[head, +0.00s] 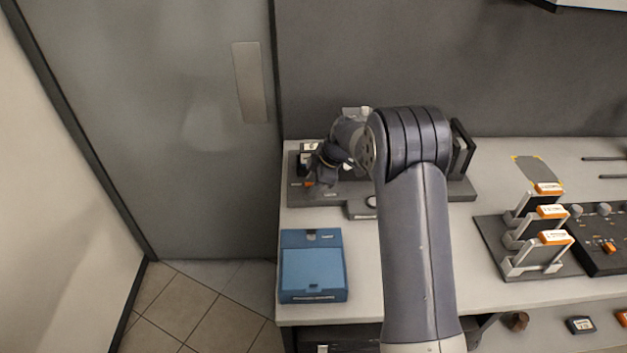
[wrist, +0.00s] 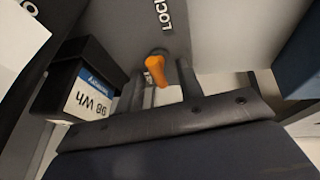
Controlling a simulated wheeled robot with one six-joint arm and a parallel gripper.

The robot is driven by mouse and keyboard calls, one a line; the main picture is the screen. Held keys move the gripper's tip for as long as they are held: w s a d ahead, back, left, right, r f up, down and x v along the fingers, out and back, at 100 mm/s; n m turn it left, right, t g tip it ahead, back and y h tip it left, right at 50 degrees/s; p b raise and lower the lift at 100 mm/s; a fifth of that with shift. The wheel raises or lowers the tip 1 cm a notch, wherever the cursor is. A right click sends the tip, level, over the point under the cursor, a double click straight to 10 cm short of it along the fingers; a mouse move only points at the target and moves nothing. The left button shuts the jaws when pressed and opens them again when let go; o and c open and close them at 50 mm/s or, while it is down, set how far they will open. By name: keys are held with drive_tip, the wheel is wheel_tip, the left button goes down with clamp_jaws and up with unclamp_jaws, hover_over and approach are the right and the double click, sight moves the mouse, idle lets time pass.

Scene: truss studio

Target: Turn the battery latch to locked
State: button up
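The orange battery latch (wrist: 156,71) is a small lever on a grey plate, with lettering starting "LOC" beyond it in the wrist view. In the head view a bit of orange by the latch (head: 309,184) shows at the left end of the dark station (head: 355,190). The battery (wrist: 88,85) is a black block with a blue and white "98 Wh" label, left of the latch. My gripper (wrist: 163,84) is open, one finger on each side of the latch. I cannot tell whether either finger touches it. In the head view my gripper (head: 326,170) is partly hidden by my arm.
A blue box (head: 312,268) sits on the bench in front of the station. To the right stand a rack (head: 512,268) with orange-labelled pieces and a dark control panel (head: 598,262). A wall rises behind the bench; a door is at left.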

clamp_jaws()
idle(0.3)
